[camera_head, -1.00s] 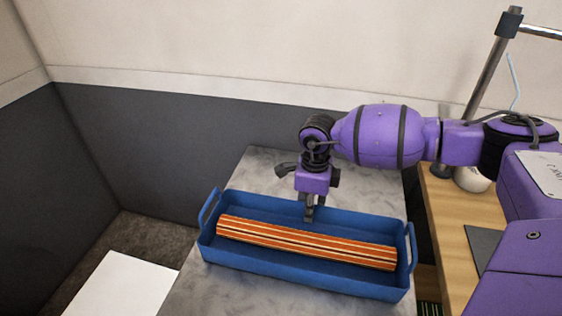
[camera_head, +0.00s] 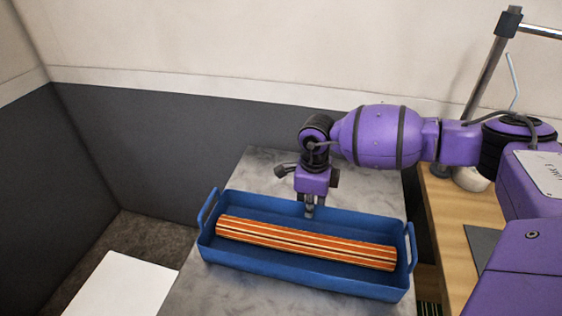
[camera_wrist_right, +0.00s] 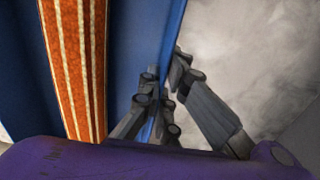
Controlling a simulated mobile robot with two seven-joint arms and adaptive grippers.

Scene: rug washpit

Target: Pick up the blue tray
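The blue tray (camera_head: 290,276) lies on a grey marbled top, its long side running left to right, with a raised handle at each end. A striped orange, white and dark roll (camera_head: 305,242) lies in it. My right gripper (camera_head: 311,212) points down at the middle of the tray's far long wall. In the right wrist view the gripper's fingers (camera_wrist_right: 168,85) lie on either side of the tray's wall (camera_wrist_right: 172,30), the roll left of them. Whether they press on the wall is unclear. My left gripper is not in view.
The marbled top (camera_head: 265,165) has bare room behind the tray and at front left. A wooden surface (camera_head: 448,215) with a metal stand (camera_head: 487,75) is on the right. A white panel (camera_head: 122,285) is at lower left. Grey-and-cream walls stand behind and left.

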